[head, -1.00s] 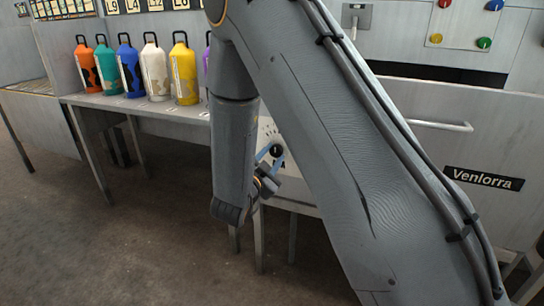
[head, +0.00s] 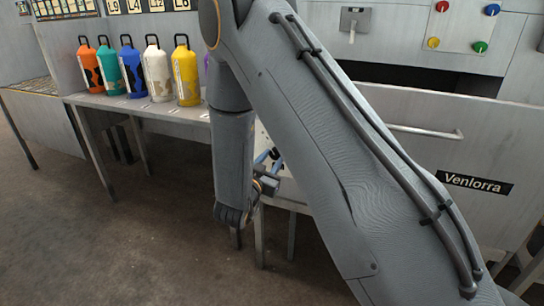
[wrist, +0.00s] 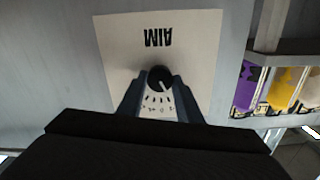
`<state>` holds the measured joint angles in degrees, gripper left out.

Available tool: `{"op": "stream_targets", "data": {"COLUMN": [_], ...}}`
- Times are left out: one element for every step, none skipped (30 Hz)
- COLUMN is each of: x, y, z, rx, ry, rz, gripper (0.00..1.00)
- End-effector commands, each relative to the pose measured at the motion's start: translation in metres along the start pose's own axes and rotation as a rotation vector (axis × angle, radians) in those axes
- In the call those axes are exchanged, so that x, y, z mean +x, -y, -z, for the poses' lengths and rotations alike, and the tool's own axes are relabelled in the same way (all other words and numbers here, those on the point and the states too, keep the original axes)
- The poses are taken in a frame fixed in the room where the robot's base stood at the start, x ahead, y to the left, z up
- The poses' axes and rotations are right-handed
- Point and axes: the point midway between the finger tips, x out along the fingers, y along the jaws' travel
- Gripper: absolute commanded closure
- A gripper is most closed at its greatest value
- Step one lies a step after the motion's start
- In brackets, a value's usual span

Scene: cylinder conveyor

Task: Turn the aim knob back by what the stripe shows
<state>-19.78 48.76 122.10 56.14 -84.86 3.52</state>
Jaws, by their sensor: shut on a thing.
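The aim knob (wrist: 160,78) is a round black dial with a light pointer line, on a pale plate (wrist: 118,38) marked AIM, which reads upside down in the wrist view. A fan of dial marks shows below it. My gripper (wrist: 158,92) has its two blue-grey fingers on either side of the knob, shut on it. In the head view my gripper (head: 268,160) is mostly hidden behind my arm, and the knob cannot be made out. Several bottles stand in a row, among them a yellow one (head: 187,75) and a white one (head: 158,75), with dark or pale patches and stripes.
The bottles stand on a grey bench (head: 165,112) at the left. A grey machine front with a bar handle (head: 425,132) and a Venlorra label (head: 475,184) is at the right. Coloured buttons (head: 480,46) sit above it. The floor at the lower left is clear.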

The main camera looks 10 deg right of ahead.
Motion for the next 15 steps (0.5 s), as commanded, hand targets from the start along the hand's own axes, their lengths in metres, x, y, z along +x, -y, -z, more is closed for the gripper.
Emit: {"op": "stream_targets", "data": {"x": [-0.0003, -0.0003, -0.0003, -0.0002, -0.0002, -0.0002, -0.0002, -0.0001, -0.0001, -0.0001, -0.0001, -0.0001, -0.0001, -0.0001, -0.0001], "y": [0.0012, 0.0012, 0.0013, 0.0013, 0.0014, 0.0014, 0.0015, 0.0015, 0.0016, 0.0016, 0.0016, 0.0017, 0.0017, 0.0017, 0.0018], "z": [0.001, 0.001, 0.0009, 0.0009, 0.0008, 0.0008, 0.0007, 0.0007, 0.0006, 0.0006, 0.0006, 0.0005, 0.0005, 0.0005, 0.0005], "rx": [-0.014, -0.02, -0.027, -0.032, -0.036, -0.04, -0.042, -0.044, -0.045, -0.045, -0.045, -0.045, -0.044, -0.044, -0.044], "ry": [-0.001, -0.001, -0.001, -0.001, -0.001, -0.001, -0.001, -0.001, -0.001, -0.001, -0.001, -0.001, -0.001, -0.001, -0.001], "rz": [0.003, 0.003, 0.003, 0.003, 0.003, 0.003, 0.003, 0.003, 0.003, 0.003, 0.003, 0.003, 0.003, 0.003, 0.003], "gripper": [0.9, 0.9, 0.9, 0.9, 0.9, 0.9, 0.9, 0.9, 0.9, 0.9, 0.9, 0.9, 0.9, 0.9, 0.9]}}
